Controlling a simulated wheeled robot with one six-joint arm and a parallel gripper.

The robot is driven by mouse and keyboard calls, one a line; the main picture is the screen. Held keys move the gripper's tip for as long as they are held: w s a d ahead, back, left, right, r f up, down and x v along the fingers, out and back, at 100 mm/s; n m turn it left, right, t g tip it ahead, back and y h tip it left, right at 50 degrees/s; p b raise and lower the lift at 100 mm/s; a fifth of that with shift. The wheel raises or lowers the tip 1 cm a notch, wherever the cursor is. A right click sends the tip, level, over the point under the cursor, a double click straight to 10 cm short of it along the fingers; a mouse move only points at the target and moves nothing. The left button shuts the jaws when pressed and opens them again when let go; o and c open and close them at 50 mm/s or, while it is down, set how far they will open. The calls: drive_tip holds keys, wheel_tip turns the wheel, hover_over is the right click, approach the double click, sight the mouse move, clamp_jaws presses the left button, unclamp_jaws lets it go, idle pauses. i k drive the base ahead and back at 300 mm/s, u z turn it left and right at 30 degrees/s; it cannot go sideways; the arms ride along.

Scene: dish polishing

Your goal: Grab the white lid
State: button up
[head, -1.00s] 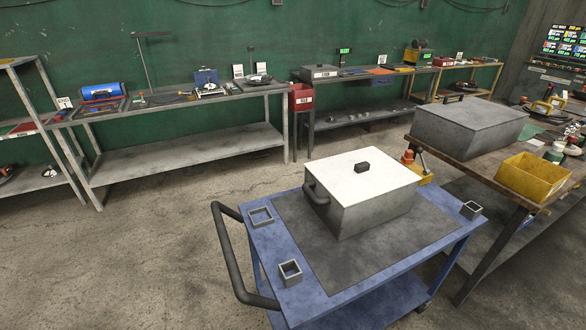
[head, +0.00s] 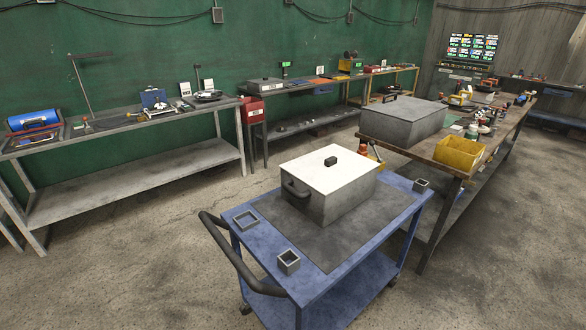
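The white lid (head: 328,166) lies flat on top of a grey metal box (head: 336,202) and closes it. A small black knob (head: 331,161) stands near the middle of the lid. The box has a dark handle (head: 296,189) on its left side and sits on the dark mat of a blue cart (head: 308,281). My gripper does not show in the head view.
The cart's push handle (head: 239,256) sticks out at the left. Square metal holders (head: 288,262) stand on the cart's corners. A workbench with a large grey box (head: 402,121) and a yellow bin (head: 459,153) is close behind right. Floor is clear at left front.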

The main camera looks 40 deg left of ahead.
sight(330, 167)
drive_tip(key=u, duration=0.05)
drive_tip(key=i, duration=1.6)
drive_tip(key=u, duration=2.7)
